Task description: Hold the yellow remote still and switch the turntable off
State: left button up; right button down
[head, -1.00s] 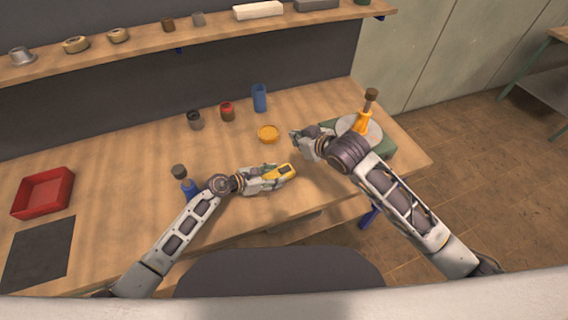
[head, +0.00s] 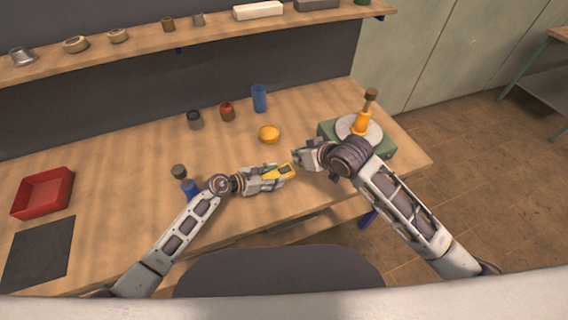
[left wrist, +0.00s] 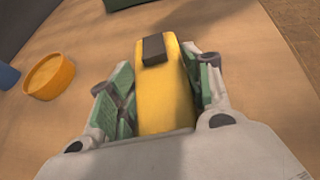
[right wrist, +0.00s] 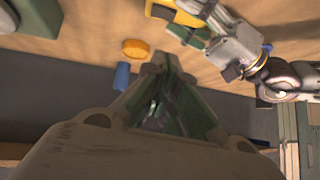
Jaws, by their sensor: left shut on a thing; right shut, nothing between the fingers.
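The yellow remote (head: 280,172) is held in my left gripper (head: 284,173), low over the front middle of the table. In the left wrist view the remote (left wrist: 162,100) lies between the green-padded fingers, with a dark block at its far end. My right gripper (head: 299,158) is shut and empty, just right of the remote's tip and apart from it as far as I can tell. In the right wrist view its fingers (right wrist: 166,70) are closed together. The turntable (head: 330,129) is a green box with a grey disc, at the right table end, partly hidden by my right arm. An orange item with a dark top (head: 364,115) stands on it.
An orange bowl (head: 268,134), a blue cup (head: 259,98), a red jar (head: 227,111) and a grey jar (head: 195,120) stand behind the grippers. A red tray (head: 43,192) and a dark mat (head: 39,252) lie at the left. A blue bottle (head: 189,187) is beside my left arm.

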send_over(284, 170)
jog(key=shift+d+f, duration=0.2)
jog(key=shift+f, duration=1.35)
jog(key=shift+d+f, duration=0.15)
jog(key=shift+f, duration=1.35)
jog(key=shift+a+f, duration=0.2)
jog(key=shift+f, duration=0.95)
jog(key=shift+a+f, duration=0.15)
jog(key=shift+f, duration=0.95)
jog(key=shift+s+a+f, duration=0.1)
jog(key=shift+a+f, duration=0.05)
jog(key=shift+f, duration=0.2)
jog(key=shift+d, duration=0.2)
